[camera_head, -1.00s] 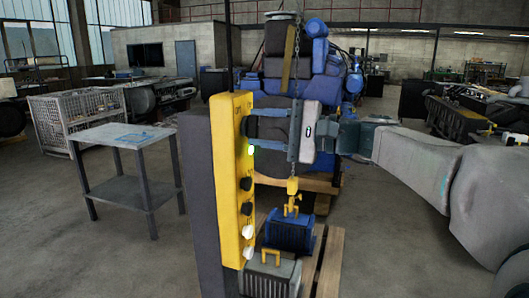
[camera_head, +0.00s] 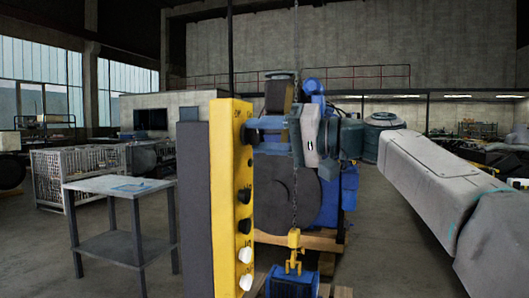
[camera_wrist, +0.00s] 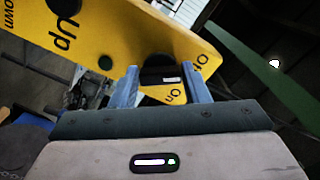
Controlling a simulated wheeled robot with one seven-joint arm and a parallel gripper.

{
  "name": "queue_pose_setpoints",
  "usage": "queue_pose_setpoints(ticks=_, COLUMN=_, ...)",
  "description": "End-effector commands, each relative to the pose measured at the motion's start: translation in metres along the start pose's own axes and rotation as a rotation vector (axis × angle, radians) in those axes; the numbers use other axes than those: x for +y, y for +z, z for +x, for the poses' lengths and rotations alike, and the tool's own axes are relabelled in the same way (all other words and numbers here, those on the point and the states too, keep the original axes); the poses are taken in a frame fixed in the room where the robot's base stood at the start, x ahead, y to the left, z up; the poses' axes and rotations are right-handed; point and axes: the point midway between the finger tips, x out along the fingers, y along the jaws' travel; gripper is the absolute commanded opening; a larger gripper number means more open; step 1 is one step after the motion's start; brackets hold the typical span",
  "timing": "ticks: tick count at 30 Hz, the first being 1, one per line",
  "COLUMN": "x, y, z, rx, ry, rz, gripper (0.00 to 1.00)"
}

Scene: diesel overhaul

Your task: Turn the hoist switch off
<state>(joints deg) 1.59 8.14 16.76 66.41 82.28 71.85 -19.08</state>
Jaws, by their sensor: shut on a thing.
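The yellow hoist control panel (camera_head: 228,200) stands upright in the head view, with black and white buttons down its front. It also shows in the wrist view (camera_wrist: 120,30), with "Up", "On" and a partly hidden label. My gripper (camera_head: 262,130) is at the top of the panel. In the wrist view its two blue fingers (camera_wrist: 163,82) are on either side of the black hoist switch knob (camera_wrist: 158,62), shut on it. The fingers hide part of the knob, and I cannot tell its exact pointing.
A hoist chain with a yellow hook (camera_head: 294,240) hangs behind my gripper, above a blue part (camera_head: 292,283). An engine (camera_head: 290,185) stands on a pallet behind. A grey table (camera_head: 120,188) is at left. Floor between the table and the panel is free.

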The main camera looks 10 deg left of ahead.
Motion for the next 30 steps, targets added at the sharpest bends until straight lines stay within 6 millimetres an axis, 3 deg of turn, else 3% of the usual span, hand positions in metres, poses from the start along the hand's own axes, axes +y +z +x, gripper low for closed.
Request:
queue_pose_setpoints(ticks=12, x=0.0025, y=0.001, z=0.0003, rx=-0.003, ry=0.0, rz=-0.151, gripper=0.19)
queue_pose_setpoints(ticks=26, x=0.0017, y=0.0005, z=0.0004, rx=-0.003, ry=0.0, rz=-0.162, gripper=0.19)
queue_pose_setpoints(ticks=27, x=0.0017, y=0.0006, z=0.0004, rx=-0.003, ry=0.0, rz=-0.162, gripper=0.47)
queue_pose_setpoints(ticks=29, x=0.0016, y=0.0005, z=0.0004, rx=-0.003, ry=0.0, rz=-0.162, gripper=0.64)
queue_pose_setpoints(ticks=30, x=0.0016, y=0.0004, z=0.0003, rx=-0.003, ry=0.0, rz=-0.162, gripper=0.64)
